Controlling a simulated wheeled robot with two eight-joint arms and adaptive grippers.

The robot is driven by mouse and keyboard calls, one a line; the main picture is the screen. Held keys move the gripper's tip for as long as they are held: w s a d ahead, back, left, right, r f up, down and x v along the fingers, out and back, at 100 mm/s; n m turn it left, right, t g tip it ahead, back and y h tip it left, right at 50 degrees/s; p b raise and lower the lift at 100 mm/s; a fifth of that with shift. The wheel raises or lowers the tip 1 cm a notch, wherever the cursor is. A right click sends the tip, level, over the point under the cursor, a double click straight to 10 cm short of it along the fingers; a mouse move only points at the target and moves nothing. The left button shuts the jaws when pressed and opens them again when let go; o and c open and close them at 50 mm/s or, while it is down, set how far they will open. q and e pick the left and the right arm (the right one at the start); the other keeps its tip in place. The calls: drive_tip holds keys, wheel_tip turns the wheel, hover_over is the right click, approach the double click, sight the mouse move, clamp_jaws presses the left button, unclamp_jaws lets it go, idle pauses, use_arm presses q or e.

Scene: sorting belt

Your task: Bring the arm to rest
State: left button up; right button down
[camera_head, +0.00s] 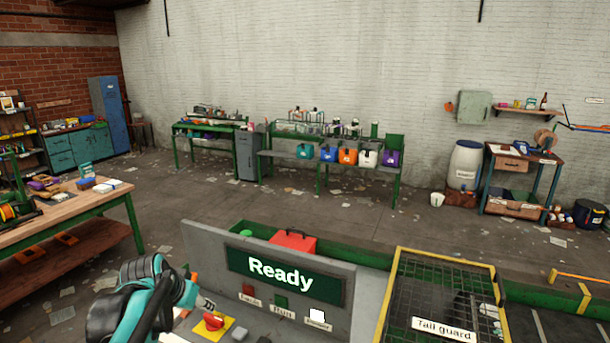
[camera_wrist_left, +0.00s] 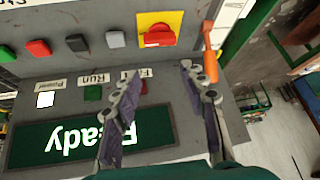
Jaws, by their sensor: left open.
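My left arm, teal and black, reaches in from the lower left of the head view. Its gripper (camera_head: 188,292) is above the left end of a grey control panel (camera_head: 365,290). In the left wrist view the gripper (camera_wrist_left: 160,72) is open, with two separate fingers and nothing between them. The switch also shows in the head view (camera_head: 212,322). The panel's green display (camera_head: 285,275) reads "Ready". My right gripper is not in view.
An orange handle (camera_wrist_left: 210,62) stands close beside the right finger. Several push buttons line the panel. A wooden workbench (camera_head: 70,210) is at left; open floor lies beyond.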

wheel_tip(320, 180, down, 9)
drive_tip(key=b, duration=0.8)
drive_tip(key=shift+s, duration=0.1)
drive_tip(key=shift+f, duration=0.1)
use_arm(q)
drive_tip(key=s+d+f+n, duration=0.1)
drive_tip(key=s+d+f, duration=0.3)
drive_tip(key=s+f, duration=0.5)
drive_tip(key=s+d+f+n, duration=0.1)
drive_tip(key=s+d+f, duration=0.4)
drive_tip(key=s+f, duration=0.4)
drive_tip(key=s, duration=0.3)
drive_tip(key=shift+s+d, duration=0.25)
drive_tip(key=shift+s, duration=0.15)
